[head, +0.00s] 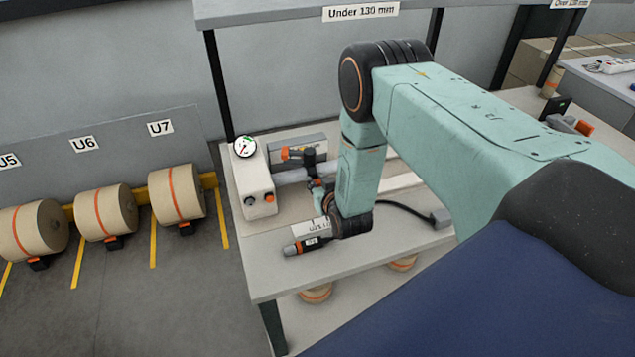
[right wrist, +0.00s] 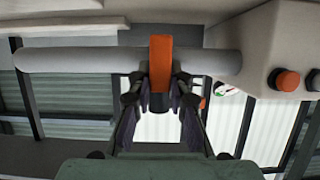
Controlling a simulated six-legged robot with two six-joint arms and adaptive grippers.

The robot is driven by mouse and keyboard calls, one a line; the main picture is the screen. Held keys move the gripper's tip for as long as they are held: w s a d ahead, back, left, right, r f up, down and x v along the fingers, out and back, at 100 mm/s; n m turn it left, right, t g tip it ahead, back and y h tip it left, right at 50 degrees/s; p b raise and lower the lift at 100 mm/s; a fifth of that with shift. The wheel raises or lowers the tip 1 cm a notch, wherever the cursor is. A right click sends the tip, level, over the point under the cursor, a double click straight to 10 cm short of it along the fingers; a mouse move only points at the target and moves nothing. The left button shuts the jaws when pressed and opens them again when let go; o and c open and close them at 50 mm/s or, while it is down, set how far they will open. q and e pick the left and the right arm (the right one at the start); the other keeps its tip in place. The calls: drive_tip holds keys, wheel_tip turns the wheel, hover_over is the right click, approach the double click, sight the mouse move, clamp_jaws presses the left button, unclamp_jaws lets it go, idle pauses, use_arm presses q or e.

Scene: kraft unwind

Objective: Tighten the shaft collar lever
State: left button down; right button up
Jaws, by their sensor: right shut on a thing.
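A grey shaft (head: 291,176) runs right from a white housing (head: 255,180) on the bench. My right gripper (right wrist: 160,103) is shut on this lever. In the head view my right gripper (head: 318,184) reaches the collar from the front, partly hidden by my arm. My left gripper is in neither view.
The housing carries a gauge (head: 245,146) and an orange button (head: 269,197). A black-and-orange handheld device (head: 307,245) lies near the bench's front edge. A black cable (head: 405,209) runs to a grey block (head: 441,218).

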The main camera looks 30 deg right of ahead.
clamp_jaws()
drive_tip(key=shift+s+d, duration=0.1)
drive_tip(key=shift+d, duration=0.35)
drive_tip(key=o, duration=0.8)
unclamp_jaws()
drive_tip(key=shift+a, duration=0.15)
drive_tip(key=shift+c, duration=0.2)
drive_tip(key=v, duration=1.2)
